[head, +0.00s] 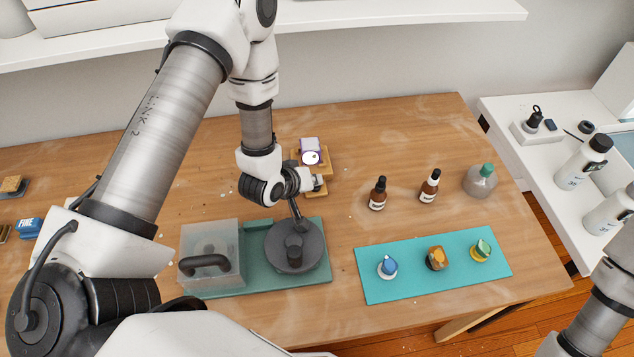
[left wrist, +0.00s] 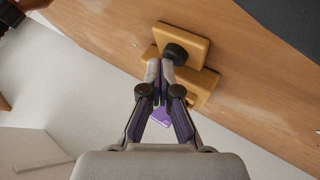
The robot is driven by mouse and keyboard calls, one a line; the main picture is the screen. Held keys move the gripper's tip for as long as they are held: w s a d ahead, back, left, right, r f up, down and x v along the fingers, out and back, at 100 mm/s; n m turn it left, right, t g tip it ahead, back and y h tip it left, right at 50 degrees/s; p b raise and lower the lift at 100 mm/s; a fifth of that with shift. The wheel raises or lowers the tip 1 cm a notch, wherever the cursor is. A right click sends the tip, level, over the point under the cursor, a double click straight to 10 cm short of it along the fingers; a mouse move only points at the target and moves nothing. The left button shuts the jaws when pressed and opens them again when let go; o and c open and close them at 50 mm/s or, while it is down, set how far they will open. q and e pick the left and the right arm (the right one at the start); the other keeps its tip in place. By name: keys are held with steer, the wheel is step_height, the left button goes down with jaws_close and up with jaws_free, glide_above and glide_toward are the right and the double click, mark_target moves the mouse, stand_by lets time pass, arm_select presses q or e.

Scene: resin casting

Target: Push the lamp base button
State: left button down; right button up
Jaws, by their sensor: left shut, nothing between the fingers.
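The wooden lamp base shows in the head view (head: 325,167), partly hidden behind my left gripper, and in the left wrist view (left wrist: 193,40) as stacked light wood blocks. A round black button (left wrist: 175,53) sits on the upper block in the left wrist view; I cannot make it out in the head view. My left gripper (head: 318,183) is shut and empty at the base. In the left wrist view its fingertips (left wrist: 160,70) are right beside the button; I cannot tell whether they touch it. My right gripper is out of view; only part of that arm shows.
A white and purple item (head: 310,145) is by the base. A clear box (head: 212,240) and a dark round pot (head: 294,246) stand on a green mat in front. Two brown bottles (head: 377,195), a flask (head: 480,182) and a teal mat (head: 410,282) with small coloured pieces lie right.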

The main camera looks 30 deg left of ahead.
arm_select(q)
steer(key=shift+s+a+f, duration=0.1)
steer(key=shift+s+f, duration=0.15)
steer(key=shift+f, duration=0.05)
steer(key=shift+a+r, duration=0.1)
steer(key=shift+r, duration=0.2)
step_height(320, 180, up, 6)
steer(key=p, duration=0.5)
steer(key=shift+w, duration=0.1)
steer(key=shift+w, duration=0.1)
stand_by(0.5)
